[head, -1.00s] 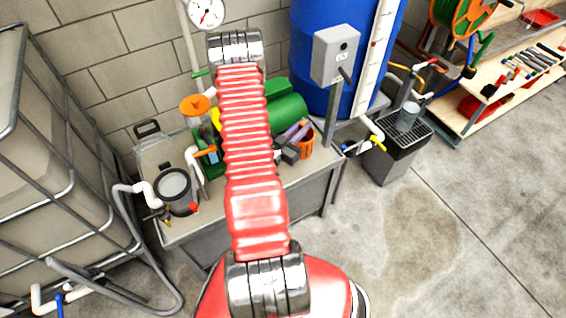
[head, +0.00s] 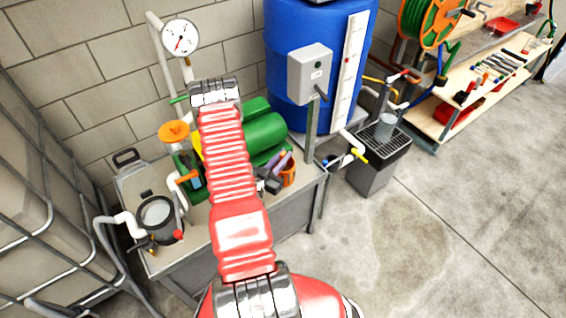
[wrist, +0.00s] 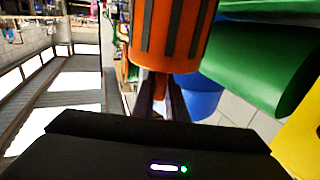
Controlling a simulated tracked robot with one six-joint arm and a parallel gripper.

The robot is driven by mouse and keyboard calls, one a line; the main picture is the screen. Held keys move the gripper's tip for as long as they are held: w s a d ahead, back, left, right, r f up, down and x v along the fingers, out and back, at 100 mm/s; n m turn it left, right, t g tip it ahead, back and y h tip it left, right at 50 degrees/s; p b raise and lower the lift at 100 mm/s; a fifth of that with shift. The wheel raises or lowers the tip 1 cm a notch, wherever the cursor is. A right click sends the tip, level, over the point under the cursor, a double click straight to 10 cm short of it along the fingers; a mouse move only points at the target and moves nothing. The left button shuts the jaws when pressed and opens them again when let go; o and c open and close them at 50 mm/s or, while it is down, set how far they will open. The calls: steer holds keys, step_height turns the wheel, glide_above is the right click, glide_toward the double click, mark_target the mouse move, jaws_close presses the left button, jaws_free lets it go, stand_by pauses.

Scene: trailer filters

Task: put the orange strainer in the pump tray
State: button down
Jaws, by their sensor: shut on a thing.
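The orange strainer (wrist: 170,35) is a slotted cylinder with a tab at its lower end. In the wrist view my gripper (wrist: 160,92) is shut on this tab, and the strainer extends beyond the fingers. In the head view the strainer (head: 289,173) shows small beside my gripper (head: 281,160), over the right part of a grey bench-like tray (head: 232,222), which I take to be the pump tray. A green pump (head: 264,136) stands on this tray, left of the strainer. My red arm hides part of the tray. I cannot tell whether the strainer touches it.
A grey control box (head: 309,75) on a post stands close behind the strainer, before a blue tank (head: 280,40). A round black-rimmed fitting (head: 157,212) and an orange disc (head: 174,132) are on the left. A grated bin (head: 376,160) stands right. The floor at front right is clear.

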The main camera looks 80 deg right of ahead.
steer(key=shift+f, duration=1.65)
steer(key=c, duration=1.8)
jaws_free()
steer(key=shift+f, duration=0.1)
steer(key=shift+o, duration=0.2)
steer(key=v, duration=1.2)
